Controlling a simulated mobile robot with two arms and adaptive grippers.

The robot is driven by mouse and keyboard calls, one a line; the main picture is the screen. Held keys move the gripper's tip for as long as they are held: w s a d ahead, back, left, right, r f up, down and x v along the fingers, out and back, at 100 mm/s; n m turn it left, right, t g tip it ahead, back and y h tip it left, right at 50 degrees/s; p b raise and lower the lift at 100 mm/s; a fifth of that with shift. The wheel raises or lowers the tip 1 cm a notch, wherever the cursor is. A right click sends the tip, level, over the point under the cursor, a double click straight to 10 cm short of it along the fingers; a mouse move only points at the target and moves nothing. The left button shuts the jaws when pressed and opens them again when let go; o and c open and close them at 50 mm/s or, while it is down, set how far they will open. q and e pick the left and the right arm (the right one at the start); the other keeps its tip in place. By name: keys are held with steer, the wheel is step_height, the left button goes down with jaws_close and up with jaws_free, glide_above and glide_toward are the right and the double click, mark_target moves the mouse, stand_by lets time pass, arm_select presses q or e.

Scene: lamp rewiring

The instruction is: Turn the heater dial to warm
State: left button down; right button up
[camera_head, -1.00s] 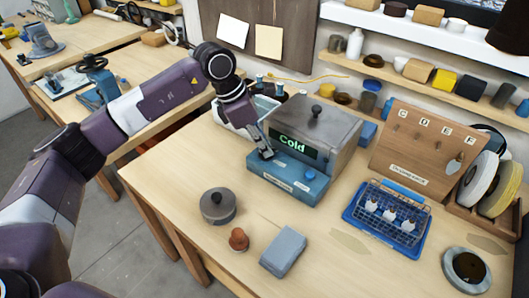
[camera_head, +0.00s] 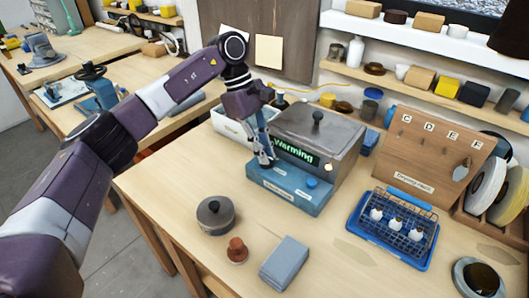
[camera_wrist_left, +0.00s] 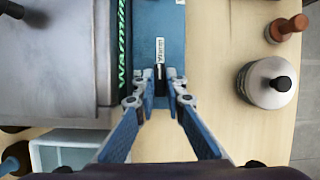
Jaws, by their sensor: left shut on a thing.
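The heater (camera_head: 322,136) is a grey metal box with a lidded top and a blue front base (camera_head: 290,190). Its display (camera_head: 293,152) reads "Warming" in green, and a small amber light glows beside it. My left gripper (camera_head: 265,163) is at the left part of the blue base. In the left wrist view, my left gripper (camera_wrist_left: 159,100) is shut on the dark heater dial (camera_wrist_left: 159,73), right by a white label (camera_wrist_left: 160,52) that appears to read "Warm". The fingers hide much of the dial. My right gripper is not in view.
A lidded pot (camera_head: 215,215), a brown knobbed piece (camera_head: 237,250) and a grey block (camera_head: 284,263) lie in front of the heater. A blue rack (camera_head: 390,263) and a lettered wooden board (camera_head: 430,155) stand to the right. A white bin (camera_head: 229,126) is behind the gripper.

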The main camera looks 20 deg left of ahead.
arm_select(q)
steer(key=shift+r+m, duration=0.1)
steer(key=shift+m, duration=0.3)
steer(key=c, duration=2)
jaws_free()
steer(key=v, duration=1.2)
steer(key=shift+w+d, duration=0.1)
steer(key=shift+w, duration=0.05)
